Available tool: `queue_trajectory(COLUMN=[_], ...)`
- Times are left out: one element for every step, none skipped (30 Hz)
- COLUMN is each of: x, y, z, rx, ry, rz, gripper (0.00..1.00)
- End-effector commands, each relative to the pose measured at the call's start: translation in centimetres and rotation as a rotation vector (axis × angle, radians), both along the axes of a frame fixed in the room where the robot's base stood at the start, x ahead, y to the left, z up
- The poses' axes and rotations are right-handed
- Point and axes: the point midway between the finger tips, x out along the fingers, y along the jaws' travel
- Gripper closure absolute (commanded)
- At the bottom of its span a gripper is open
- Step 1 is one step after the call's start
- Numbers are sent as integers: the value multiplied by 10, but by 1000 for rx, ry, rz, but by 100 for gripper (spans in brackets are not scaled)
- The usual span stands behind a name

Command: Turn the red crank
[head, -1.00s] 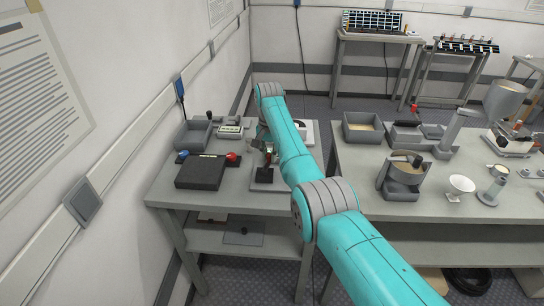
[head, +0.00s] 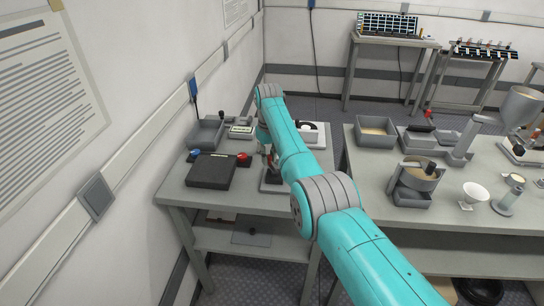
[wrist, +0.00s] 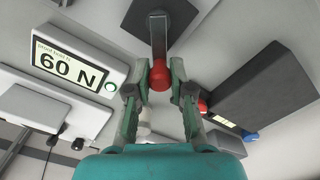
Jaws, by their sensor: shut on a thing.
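The crank (wrist: 158,38) has a grey arm on a dark square base plate (wrist: 183,14) and a red round knob (wrist: 160,77). It shows in the wrist view, top centre. My gripper (wrist: 160,80) has its two fingertips on either side of the red knob and is shut on it. In the head view the crank's base (head: 272,187) sits near the front right of the left table, under my gripper (head: 268,156). My forearm and gripper hide most of the crank there.
A black box (head: 211,171) with a red button (head: 243,157) and a blue button (head: 195,154) stands left of the crank. A display reading 60 N (wrist: 72,65) and a grey tray (head: 205,134) are behind. The right table (head: 450,190) holds several devices.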

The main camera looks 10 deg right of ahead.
Motion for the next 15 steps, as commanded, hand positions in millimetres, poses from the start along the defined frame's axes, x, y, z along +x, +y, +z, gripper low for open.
queue_trajectory(x=[-1, -2, -2, -3, -4, -5, -5, -6, -7, -7, -8, -9, -10, -11, -12], y=[2, 4, 5, 6, 7, 9, 10, 10, 12, 13, 13, 14, 15, 16, 17], z=[-1, -1, -1, -1, -1, -1, -1, -2, -1, -1, -1, -1, -1, -1, -2], rx=[0, 0, 0, 0, 0, 0, 0, 0, 0, 0, 1, 0, 0, 0, 0], ry=[1, 1, 1, 2, 2, 2, 2, 2, 2, 1, 1, 2, 2, 2, 2], rz=[43, 72, 110, 138, 166, 205, 233, 261, 299, 327, 355, 391, 418, 445, 480], gripper=[100, 100, 100, 100, 100, 100, 100, 100, 100, 100, 100, 100, 100, 100, 100])
